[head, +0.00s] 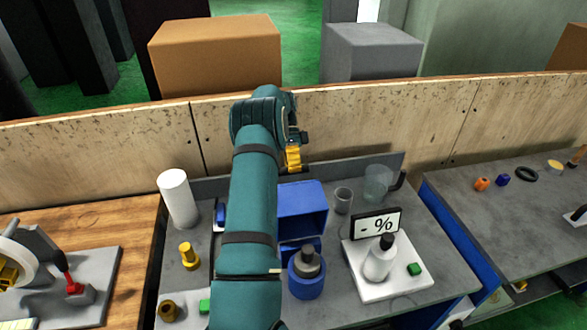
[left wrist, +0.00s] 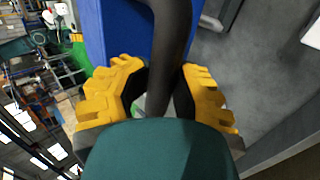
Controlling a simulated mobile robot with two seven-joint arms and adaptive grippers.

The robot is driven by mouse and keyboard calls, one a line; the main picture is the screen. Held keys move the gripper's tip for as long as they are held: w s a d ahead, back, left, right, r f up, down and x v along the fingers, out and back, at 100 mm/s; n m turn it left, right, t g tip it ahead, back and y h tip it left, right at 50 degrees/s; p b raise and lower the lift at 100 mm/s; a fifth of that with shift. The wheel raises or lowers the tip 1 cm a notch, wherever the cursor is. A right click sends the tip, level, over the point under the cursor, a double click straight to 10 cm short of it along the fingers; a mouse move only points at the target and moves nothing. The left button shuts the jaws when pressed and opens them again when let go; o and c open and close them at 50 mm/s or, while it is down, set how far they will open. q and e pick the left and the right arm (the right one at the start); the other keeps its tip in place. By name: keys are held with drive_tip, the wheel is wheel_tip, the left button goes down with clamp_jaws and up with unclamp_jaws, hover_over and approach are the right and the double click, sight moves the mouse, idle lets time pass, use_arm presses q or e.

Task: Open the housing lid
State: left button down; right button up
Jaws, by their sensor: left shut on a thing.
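The blue housing lid (head: 303,208) shows to the right of my left arm in the head view. It looks raised, with its rim and hollow inner side facing the camera, and my arm hides its left part. My left gripper (head: 293,158) is at its upper back edge. In the left wrist view, the yellow fingers (left wrist: 157,95) are shut on a dark handle (left wrist: 172,45) beside the blue surface of the lid (left wrist: 118,32). What lies under the lid is mostly hidden. My right gripper is in neither view.
A white cylinder (head: 177,198) and a yellow part (head: 189,256) stand left of my arm. A wooden wall (head: 400,118) runs behind.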

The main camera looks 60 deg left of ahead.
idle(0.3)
use_arm(q)
drive_tip(key=c, duration=0.8)
unclamp_jaws()
drive_tip(key=shift+o, duration=0.2)
drive_tip(key=shift+r, duration=0.1)
wheel_tip(320, 180, up, 10)
drive_tip(key=shift+f, duration=0.1)
drive_tip(key=shift+s+f, duration=0.1)
